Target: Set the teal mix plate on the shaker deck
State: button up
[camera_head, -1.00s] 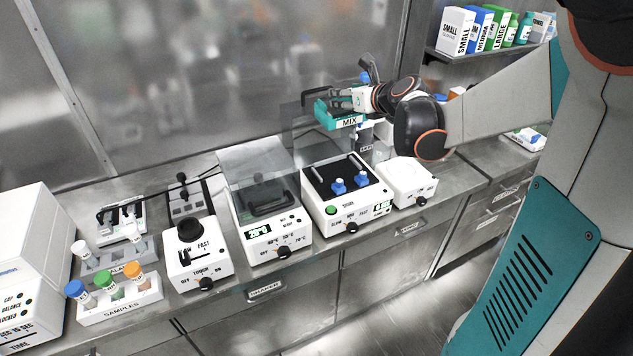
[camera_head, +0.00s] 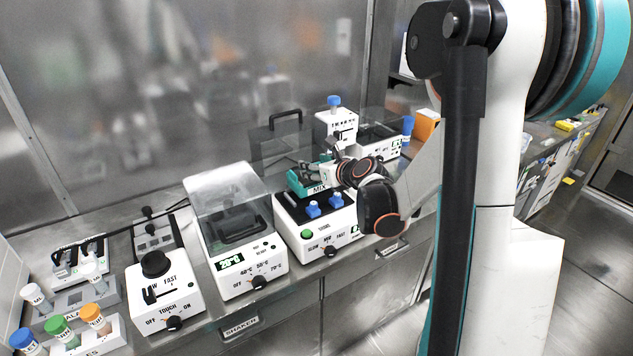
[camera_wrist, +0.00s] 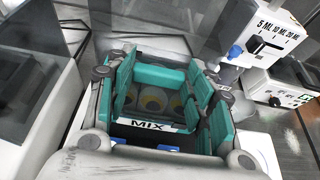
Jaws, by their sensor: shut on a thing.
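The teal mix plate (camera_head: 303,184) with its MIX label is in my gripper (camera_head: 322,172), over the back part of the shaker. In the wrist view the plate (camera_wrist: 160,78) sits between my teal finger pads, with round yellowish wells inside. My gripper is shut on it. The shaker (camera_head: 318,236) is a white box with a black deck (camera_head: 292,207), two blue clamps (camera_head: 313,209), a green button and a knob. A bit of blue clamp shows below the label in the wrist view. I cannot tell whether the plate touches the deck.
A lidded heater (camera_head: 238,230) stands close on the shaker's left. A white knobbed mixer (camera_head: 165,290) and a sample rack (camera_head: 85,335) with capped tubes are further left. Behind and right stand a blue-capped dispenser (camera_head: 336,127) and another clear-lidded device (camera_head: 378,145).

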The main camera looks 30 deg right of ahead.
jog(key=shift+f+b, duration=0.7)
jog(key=shift+f, duration=1.25)
jog(key=shift+f, duration=0.2)
jog(key=o, duration=1.4)
jog(key=shift+r, duration=0.15)
jog(key=shift+s+r, duration=0.15)
jog(key=p+v, duration=0.3)
jog(key=v, duration=0.8)
jog(key=shift+s+r, duration=0.15)
jog(key=shift+s, duration=0.2)
